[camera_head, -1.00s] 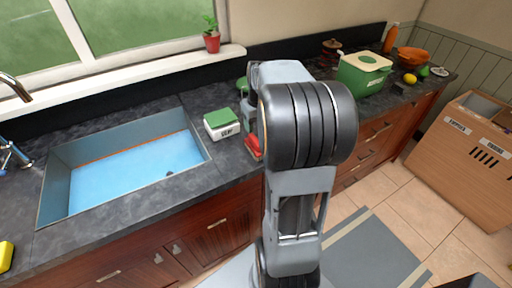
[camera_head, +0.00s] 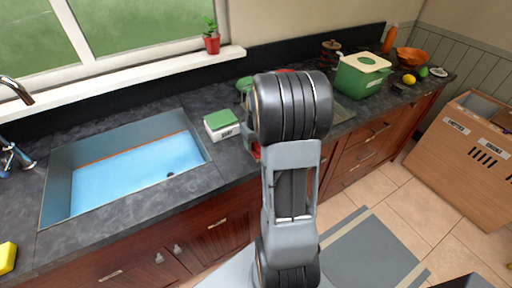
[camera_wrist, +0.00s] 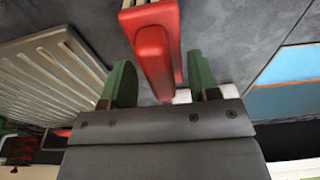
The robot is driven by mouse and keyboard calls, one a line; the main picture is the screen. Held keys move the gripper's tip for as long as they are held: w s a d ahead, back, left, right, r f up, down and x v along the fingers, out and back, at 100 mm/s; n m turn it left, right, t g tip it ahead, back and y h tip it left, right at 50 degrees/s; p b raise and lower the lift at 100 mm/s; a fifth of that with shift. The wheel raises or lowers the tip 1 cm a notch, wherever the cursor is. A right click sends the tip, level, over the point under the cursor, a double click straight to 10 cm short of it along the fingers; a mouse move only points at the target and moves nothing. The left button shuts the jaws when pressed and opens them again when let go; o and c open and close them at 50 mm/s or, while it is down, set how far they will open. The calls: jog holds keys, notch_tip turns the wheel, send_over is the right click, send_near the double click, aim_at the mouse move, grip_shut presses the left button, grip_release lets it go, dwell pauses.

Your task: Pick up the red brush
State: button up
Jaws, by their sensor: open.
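My gripper (camera_wrist: 158,68) is open, with one green fingertip on each side of the handle. The handle shows between the fingers, with a gap on both sides. I cannot tell how far above the counter the fingers are. In the head view my arm hides most of the brush, and only a small red part (camera_head: 255,151) shows beside it.
A ribbed metal drying rack (camera_wrist: 50,75) lies left of the brush in the wrist view. The sink (camera_head: 125,170) is to the left in the head view. A green canister (camera_head: 361,77) stands farther right.

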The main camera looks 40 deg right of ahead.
jog(key=shift+c, duration=0.4)
jog(key=c, duration=0.9)
jog(key=shift+c, duration=0.2)
jog(key=shift+r, duration=0.45)
notch_tip(320, 180, up, 2)
jog(key=shift+r, duration=0.1)
jog(key=s+a+r+b, duration=0.2)
jog(key=s+a+r, duration=0.3)
jog(key=a+r, duration=0.5)
jog(key=a, duration=0.3)
jog(key=shift+b, duration=0.35)
jog(key=shift+s, duration=0.1)
